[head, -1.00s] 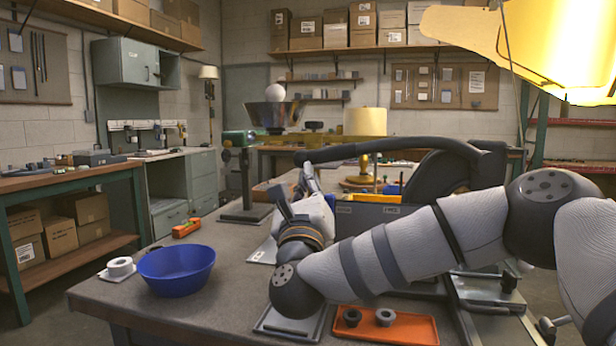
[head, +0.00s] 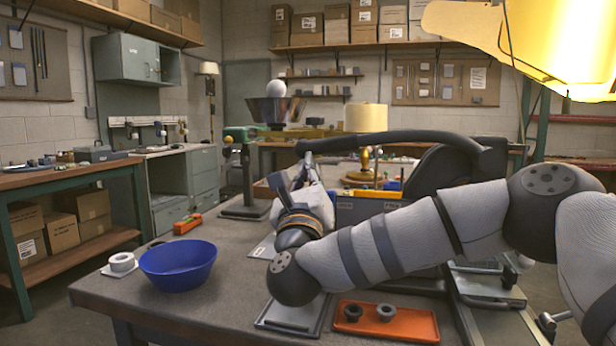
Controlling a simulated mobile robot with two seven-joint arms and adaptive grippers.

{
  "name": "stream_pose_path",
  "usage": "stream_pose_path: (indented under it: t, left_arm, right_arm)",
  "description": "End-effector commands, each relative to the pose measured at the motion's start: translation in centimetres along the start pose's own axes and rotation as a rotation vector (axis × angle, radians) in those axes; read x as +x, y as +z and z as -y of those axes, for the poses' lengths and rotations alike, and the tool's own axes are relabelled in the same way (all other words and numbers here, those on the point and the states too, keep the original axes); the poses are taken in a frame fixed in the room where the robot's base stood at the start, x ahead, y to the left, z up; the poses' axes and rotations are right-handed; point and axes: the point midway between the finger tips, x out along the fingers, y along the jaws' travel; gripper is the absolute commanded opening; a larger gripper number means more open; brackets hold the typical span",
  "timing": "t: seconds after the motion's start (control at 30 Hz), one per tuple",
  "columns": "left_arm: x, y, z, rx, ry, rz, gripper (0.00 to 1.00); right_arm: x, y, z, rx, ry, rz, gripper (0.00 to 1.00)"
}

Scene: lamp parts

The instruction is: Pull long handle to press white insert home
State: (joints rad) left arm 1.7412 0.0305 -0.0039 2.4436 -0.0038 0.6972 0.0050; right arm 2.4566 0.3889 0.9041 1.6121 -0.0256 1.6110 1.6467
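A long black handle (head: 400,137) runs across the middle of the head view, from a dark rounded machine body (head: 440,174) at the right to a free end at the left. My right arm reaches in from the right. Its gripper (head: 307,163) is at the handle's left end, just below it and seemingly touching it. My own wrist hides most of the fingers, so I cannot tell whether they are closed on the handle. I cannot make out the white insert at the machine; arm and handle block that area. My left gripper is out of view.
A blue bowl (head: 178,266) and a white ring on a small plate (head: 122,263) stand at the table's left. An orange tray (head: 412,323) with dark and grey rings lies in front. A green-topped stand (head: 240,170) is behind. Bare tabletop (head: 225,305) shows front left.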

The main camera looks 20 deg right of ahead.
Motion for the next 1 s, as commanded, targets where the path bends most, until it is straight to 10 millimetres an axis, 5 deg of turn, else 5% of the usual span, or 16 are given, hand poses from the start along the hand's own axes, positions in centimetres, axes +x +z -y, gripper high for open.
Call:
stream_pose_path:
  t: [0.27, 0.47, 1.0]
  left_arm:
    - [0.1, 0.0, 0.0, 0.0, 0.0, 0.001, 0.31]
    - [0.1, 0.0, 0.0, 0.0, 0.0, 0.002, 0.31]
    - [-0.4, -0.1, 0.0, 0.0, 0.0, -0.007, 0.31]
  right_arm:
    - [1.0, 1.3, 0.6, 0.052, -0.026, -0.008, 0.0]
    - [2.6, 4.5, 2.1, 0.165, -0.083, -0.007, 0.0]
    - [7.2, 13.7, 10.1, 0.536, -0.271, -0.005, 0.0]
